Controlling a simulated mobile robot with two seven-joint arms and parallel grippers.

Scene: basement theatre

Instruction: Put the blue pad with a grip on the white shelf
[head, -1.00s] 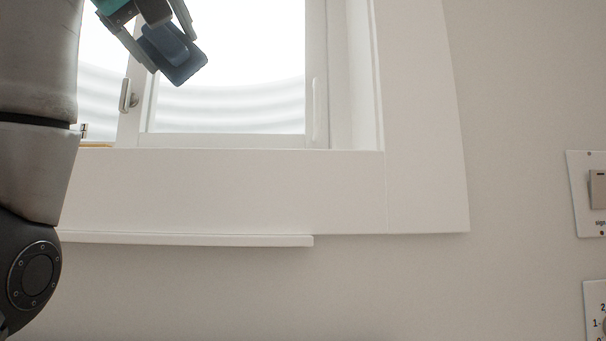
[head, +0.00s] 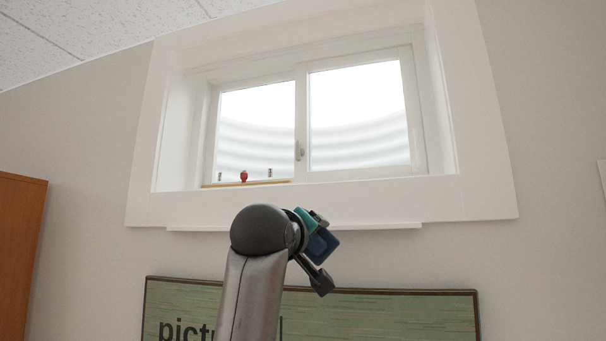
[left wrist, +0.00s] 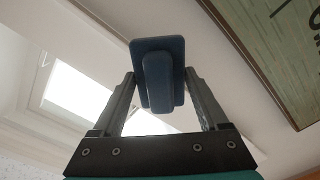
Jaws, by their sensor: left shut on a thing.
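The blue pad with a grip (head: 322,243) is held by my left gripper (head: 319,252), in the middle of the head view, just below the white shelf in the picture. In the left wrist view the pad (left wrist: 172,52) shows its flat plate, with the grip block between the two fingers of my left gripper (left wrist: 158,84). The fingers are shut on that grip. The white shelf (head: 375,226) is a thin ledge on the wall under the window frame. Its middle is partly hidden behind my left arm. My right gripper is not in view.
A window with a deep white frame (head: 480,190) is above the shelf. A red item (head: 243,176) and small figures stand on a yellowish strip (head: 213,185) at its sill. A green framed picture (head: 400,312) hangs below. A brown cabinet (head: 18,250) stands left.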

